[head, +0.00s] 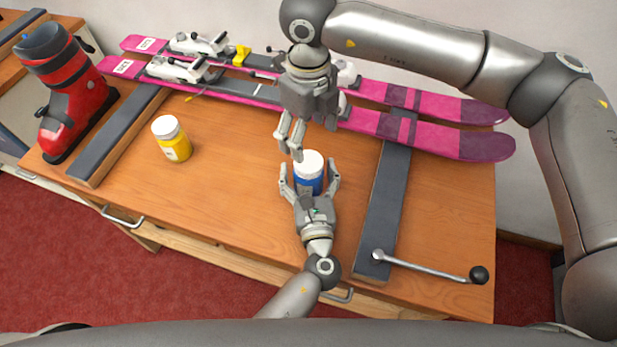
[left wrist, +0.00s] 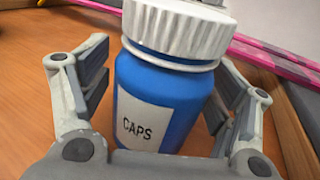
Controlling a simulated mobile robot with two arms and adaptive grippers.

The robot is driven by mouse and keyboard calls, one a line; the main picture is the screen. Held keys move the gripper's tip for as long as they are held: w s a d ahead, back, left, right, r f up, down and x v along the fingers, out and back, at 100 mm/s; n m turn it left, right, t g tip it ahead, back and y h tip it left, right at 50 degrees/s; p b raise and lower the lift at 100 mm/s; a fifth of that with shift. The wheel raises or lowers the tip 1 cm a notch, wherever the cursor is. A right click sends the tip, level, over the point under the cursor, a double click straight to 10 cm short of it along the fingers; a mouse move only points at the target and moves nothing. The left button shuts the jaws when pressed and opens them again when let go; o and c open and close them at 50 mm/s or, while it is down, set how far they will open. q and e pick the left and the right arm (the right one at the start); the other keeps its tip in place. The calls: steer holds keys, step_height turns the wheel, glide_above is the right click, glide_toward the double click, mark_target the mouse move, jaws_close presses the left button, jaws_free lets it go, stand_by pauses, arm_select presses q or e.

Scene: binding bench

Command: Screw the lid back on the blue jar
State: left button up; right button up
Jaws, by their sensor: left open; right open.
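The blue jar (head: 308,183) stands upright on the bench, and its label reads CAPS in the left wrist view (left wrist: 160,105). A white ribbed lid (head: 309,163) sits on its mouth; it also shows in the left wrist view (left wrist: 176,28). I cannot tell how tight the lid is. My left gripper (head: 309,171) is open, with its fingers on either side of the jar and gaps to it. My right gripper (head: 290,147) is open and empty, above and just behind the jar, to the left of the lid.
A yellow jar with a white lid (head: 174,145) stands to the left. Two pink skis (head: 440,136) lie along the back across dark supports (head: 380,205). A red boot (head: 75,100) stands at the far left. A metal lever (head: 425,268) sticks out front right. Wood between the jars is clear.

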mark_target(308, 161)
arm_select(q)
jaws_close()
arm_select(e)
steer(key=n, duration=0.5)
steer(key=shift+n, duration=0.4)
steer(key=n, duration=1.1)
steer(key=shift+n, duration=0.4)
steer(key=n, duration=0.4)
steer(key=shift+n, duration=0.4)
steer(key=shift+f, duration=4)
